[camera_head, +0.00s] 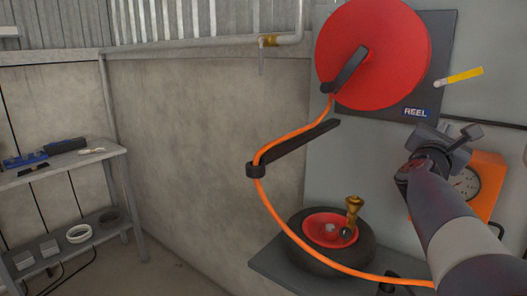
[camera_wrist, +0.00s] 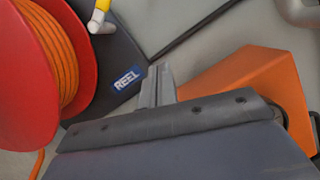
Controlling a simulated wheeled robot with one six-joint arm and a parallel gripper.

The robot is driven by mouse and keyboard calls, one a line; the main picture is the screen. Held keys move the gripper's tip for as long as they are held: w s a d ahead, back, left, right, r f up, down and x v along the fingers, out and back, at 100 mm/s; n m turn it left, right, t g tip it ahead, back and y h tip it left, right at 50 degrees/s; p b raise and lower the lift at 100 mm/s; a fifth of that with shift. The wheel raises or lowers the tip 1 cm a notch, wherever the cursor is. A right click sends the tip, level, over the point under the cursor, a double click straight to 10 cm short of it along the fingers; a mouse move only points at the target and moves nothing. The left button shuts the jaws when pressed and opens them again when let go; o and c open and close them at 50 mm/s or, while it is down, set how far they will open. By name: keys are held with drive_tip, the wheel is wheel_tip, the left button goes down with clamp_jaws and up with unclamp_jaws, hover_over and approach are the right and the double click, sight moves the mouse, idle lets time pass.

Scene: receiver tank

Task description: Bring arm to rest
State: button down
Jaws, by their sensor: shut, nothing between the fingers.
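My arm reaches up from the lower right in the head view. My gripper (camera_head: 450,138) is in front of the grey wall panel, just above the orange gauge box (camera_head: 487,172), whose dial is partly hidden by my arm. In the wrist view my gripper (camera_wrist: 158,84) shows its fingers together, with nothing between them. The orange box (camera_wrist: 245,75) also shows there, right of the fingers. I cannot tell whether the gripper touches anything.
A red hose reel (camera_head: 385,60) hangs at upper right, with a yellow-handled valve (camera_head: 462,77) beside it. An orange hose (camera_head: 285,225) loops down past a black wheel (camera_head: 310,255) on a ledge. A shelf (camera_head: 60,175) stands left. The middle floor looks clear.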

drive_tip(key=v, duration=0.8)
drive_tip(key=shift+r+b, duration=0.2)
drive_tip(key=shift+b, duration=0.25)
drive_tip(key=shift+s, duration=0.1)
